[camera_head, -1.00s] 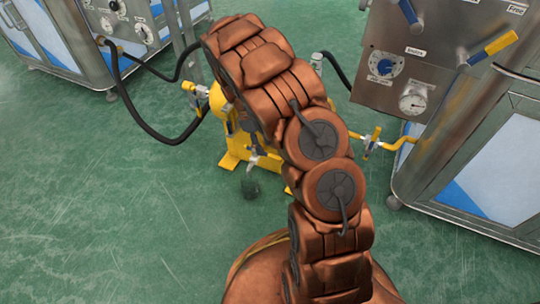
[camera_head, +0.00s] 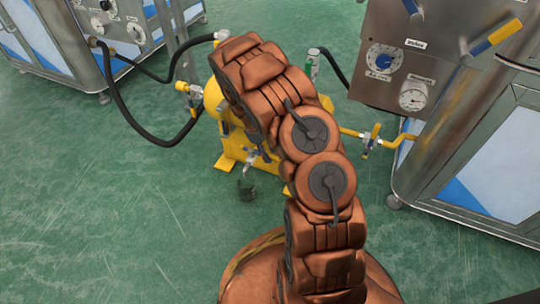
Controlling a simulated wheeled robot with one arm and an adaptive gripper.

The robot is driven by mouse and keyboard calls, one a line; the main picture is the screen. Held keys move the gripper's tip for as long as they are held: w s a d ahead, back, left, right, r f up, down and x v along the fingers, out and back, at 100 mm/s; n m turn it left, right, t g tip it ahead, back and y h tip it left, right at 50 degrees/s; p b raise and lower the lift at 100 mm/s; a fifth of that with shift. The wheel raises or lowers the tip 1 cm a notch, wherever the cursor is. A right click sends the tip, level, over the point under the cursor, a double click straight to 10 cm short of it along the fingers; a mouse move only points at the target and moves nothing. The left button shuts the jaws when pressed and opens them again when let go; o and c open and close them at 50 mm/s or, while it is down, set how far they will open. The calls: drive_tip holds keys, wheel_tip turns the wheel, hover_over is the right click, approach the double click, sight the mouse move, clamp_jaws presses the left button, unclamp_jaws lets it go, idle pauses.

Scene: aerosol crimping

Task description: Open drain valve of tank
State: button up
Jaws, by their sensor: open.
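The yellow tank (camera_head: 213,97) stands on the green floor behind my copper-coloured arm, which covers much of it. At the tank's lower front, a small metal drain valve (camera_head: 250,161) points down over a small dark cup (camera_head: 247,189) on the floor. A blue handle shows beside this valve, but its exact position is too small to tell. My gripper does not show; my arm's upper links bend over the tank and hide what is behind them.
A yellow pipe (camera_head: 405,139) with a valve (camera_head: 371,139) runs to the steel machine (camera_head: 425,160) at right. Open floor lies at front left.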

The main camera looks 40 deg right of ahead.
drive_tip(key=shift+s+f, duration=0.1)
drive_tip(key=shift+f, duration=0.2)
clamp_jaws()
drive_tip(key=shift+d, duration=0.1)
idle(0.4)
